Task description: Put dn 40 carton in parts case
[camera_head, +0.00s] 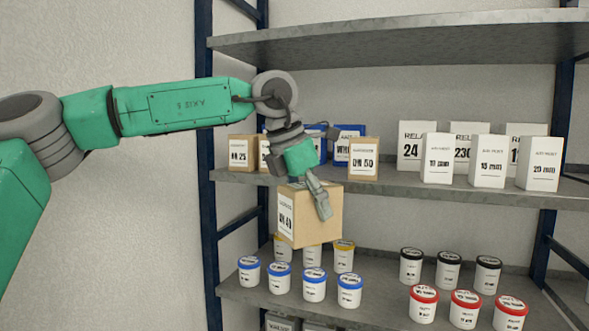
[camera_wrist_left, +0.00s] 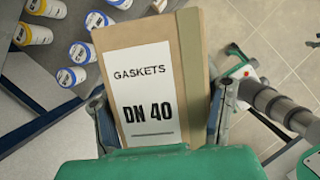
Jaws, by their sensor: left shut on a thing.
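The DN 40 carton (camera_head: 317,222) is a brown box with a white label reading "GASKETS DN 40". My left gripper (camera_head: 318,198) is shut on the carton and holds it in the air in front of the shelves, below the middle shelf's edge. In the left wrist view the DN 40 carton (camera_wrist_left: 150,90) sits between the two fingers of my left gripper (camera_wrist_left: 160,112), label facing the camera. My right gripper is not in view. I see nothing that I can make out as the parts case.
The middle shelf (camera_head: 420,190) holds a DN 25 carton (camera_head: 242,153), a DN 50 carton (camera_head: 364,158) and several white boxes (camera_head: 487,161). The lower shelf (camera_head: 380,300) holds several tubs with blue (camera_head: 314,284), red and black lids. A blue upright (camera_head: 207,200) stands left of the carton.

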